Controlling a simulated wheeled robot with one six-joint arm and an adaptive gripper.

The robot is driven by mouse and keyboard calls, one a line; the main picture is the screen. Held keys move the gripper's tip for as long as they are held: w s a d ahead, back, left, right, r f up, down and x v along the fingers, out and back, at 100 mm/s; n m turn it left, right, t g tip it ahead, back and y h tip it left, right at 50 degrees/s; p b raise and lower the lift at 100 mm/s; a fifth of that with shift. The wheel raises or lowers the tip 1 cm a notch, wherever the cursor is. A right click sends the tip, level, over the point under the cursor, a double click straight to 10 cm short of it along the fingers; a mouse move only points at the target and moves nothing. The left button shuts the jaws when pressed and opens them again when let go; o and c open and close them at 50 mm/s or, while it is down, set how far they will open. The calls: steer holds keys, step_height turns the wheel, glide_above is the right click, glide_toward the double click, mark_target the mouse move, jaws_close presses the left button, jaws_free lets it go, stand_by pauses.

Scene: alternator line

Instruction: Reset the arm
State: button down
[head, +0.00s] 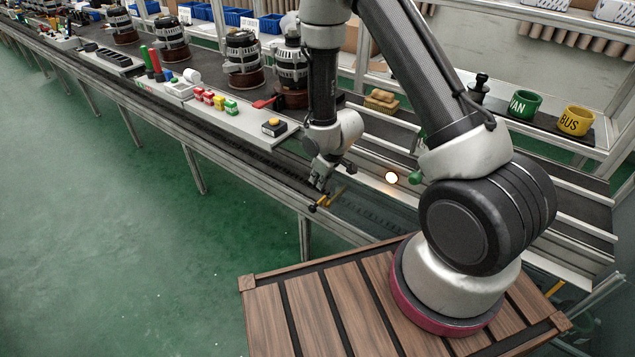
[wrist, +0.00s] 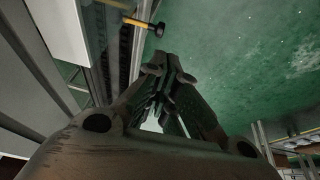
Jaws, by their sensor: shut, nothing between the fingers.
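My arm rises from its base on the slatted wooden deck and bends down toward the line's near edge. My gripper (head: 321,184) hangs at the front rail of the conveyor in the head view. In the wrist view my gripper (wrist: 162,68) points down past the rail toward the green floor. Its fingers are shut with nothing between them. A yellow-handled tool with a dark end (head: 327,200) is close by the fingertips in the head view. It also shows above the fingers in the wrist view (wrist: 143,24), apart from them.
The conveyor line (head: 160,112) runs to the upper left with several alternators (head: 243,58) on it. A green cup (head: 524,105) and a yellow cup (head: 576,120) stand on the right shelf. The green floor (head: 120,240) is clear.

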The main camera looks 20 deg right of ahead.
stand_by(0.3)
steer(key=s+d+r+m+g+h, duration=0.25)
steer(key=s+d+g, duration=0.3)
steer(key=s, duration=0.45)
steer(key=s+d+r+m+t, duration=0.1)
steer(key=s+r, duration=0.4)
steer(key=r, duration=0.7)
steer(key=s+d+r+m+t, duration=0.2)
steer(key=s+d+r, duration=0.3)
steer(key=r, duration=0.8)
steer(key=s+d+r+m+t, duration=0.1)
steer(key=s+r, duration=0.5)
steer(key=r, duration=0.7)
steer(key=shift+s+d+t+y, duration=0.25)
steer(key=shift+d+t+y, duration=0.1)
steer(key=shift+d+t, duration=0.7)
steer(key=shift+a+m, duration=0.15)
steer(key=shift+m, duration=0.1)
